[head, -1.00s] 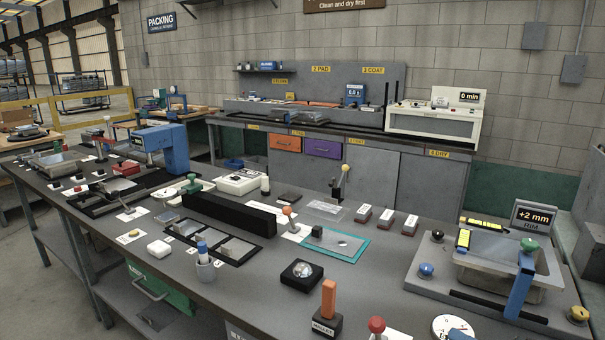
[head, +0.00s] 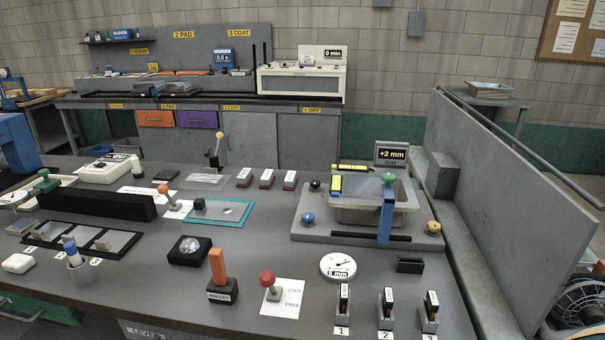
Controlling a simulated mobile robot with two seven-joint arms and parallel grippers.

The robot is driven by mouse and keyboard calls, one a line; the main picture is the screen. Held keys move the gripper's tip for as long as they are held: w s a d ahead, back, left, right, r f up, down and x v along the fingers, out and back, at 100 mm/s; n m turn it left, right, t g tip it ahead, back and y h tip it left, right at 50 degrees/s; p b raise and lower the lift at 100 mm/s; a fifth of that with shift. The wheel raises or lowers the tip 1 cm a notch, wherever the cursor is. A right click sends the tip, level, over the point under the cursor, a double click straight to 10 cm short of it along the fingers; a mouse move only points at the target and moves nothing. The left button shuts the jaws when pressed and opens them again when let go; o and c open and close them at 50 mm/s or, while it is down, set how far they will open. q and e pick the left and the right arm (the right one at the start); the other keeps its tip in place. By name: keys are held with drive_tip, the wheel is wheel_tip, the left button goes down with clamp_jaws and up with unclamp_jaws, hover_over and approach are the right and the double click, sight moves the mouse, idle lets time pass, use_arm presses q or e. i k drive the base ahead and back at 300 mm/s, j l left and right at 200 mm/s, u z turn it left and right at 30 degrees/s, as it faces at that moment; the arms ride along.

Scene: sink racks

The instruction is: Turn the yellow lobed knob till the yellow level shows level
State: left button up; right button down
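The yellow lobed knob (head: 434,227) sits at the front right corner of a grey plate (head: 300,232) at the right of the bench. A metal sink tray (head: 405,210) rests on this plate. A yellow level (head: 336,184) lies on the tray's left rim, and another yellow bar (head: 350,167) lies along its back rim. Their bubbles are too small to read. A display (head: 391,154) behind the tray reads +2 mm. Neither of my grippers is in view, and nothing touches the knob.
A blue knob (head: 307,218) and a black knob (head: 315,186) are on the plate's left side. A blue arm with a green knob (head: 388,178) crosses the tray's front. A dial (head: 338,267) and several numbered blocks stand in front. A grey partition (head: 520,180) rises at right.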

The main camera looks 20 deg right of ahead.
sight(433, 226)
drive_tip(key=z, duration=1.6)
